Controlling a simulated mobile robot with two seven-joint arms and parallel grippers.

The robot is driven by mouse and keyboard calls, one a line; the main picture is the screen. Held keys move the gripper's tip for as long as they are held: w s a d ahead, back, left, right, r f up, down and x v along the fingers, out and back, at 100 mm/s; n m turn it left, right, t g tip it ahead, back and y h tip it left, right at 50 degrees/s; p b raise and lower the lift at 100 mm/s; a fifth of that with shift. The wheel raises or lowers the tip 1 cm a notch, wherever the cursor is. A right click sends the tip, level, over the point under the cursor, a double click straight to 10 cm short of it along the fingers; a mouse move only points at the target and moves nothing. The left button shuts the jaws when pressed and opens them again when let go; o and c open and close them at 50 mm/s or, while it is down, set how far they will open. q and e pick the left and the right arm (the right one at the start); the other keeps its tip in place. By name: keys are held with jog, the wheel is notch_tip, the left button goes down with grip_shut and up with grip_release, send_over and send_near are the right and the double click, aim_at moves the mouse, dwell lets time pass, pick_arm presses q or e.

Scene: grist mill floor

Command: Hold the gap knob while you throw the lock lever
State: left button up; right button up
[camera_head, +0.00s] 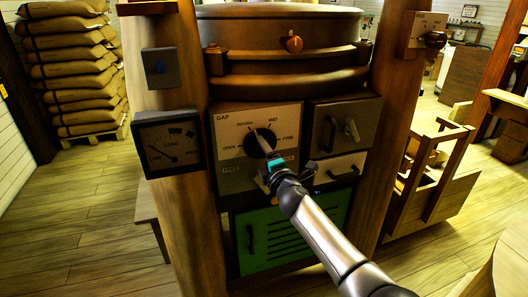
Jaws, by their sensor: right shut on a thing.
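The gap knob (252,146) is a round black dial knob on the pale GAP panel (228,121), whose scale reads OPEN, ROUGH, MID and FINE. My right gripper (268,154) reaches up to it from the lower right and is shut on it. The fingers cover the lower right part of the knob. Just below the knob is a strip with a label on each side, too small to read surely. My gripper covers the middle of this strip, and I cannot make out the lock lever there. My left gripper is not in view.
A load meter (169,143) hangs at the left. A green slatted door (292,232) is below. Wooden posts flank the machine. Sacks (72,70) stand at the back left.

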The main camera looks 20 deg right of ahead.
jog(key=shift+n, duration=0.8)
jog(key=o, duration=1.4)
jog(key=shift+c, duration=0.2)
jog(key=shift+s, duration=0.1)
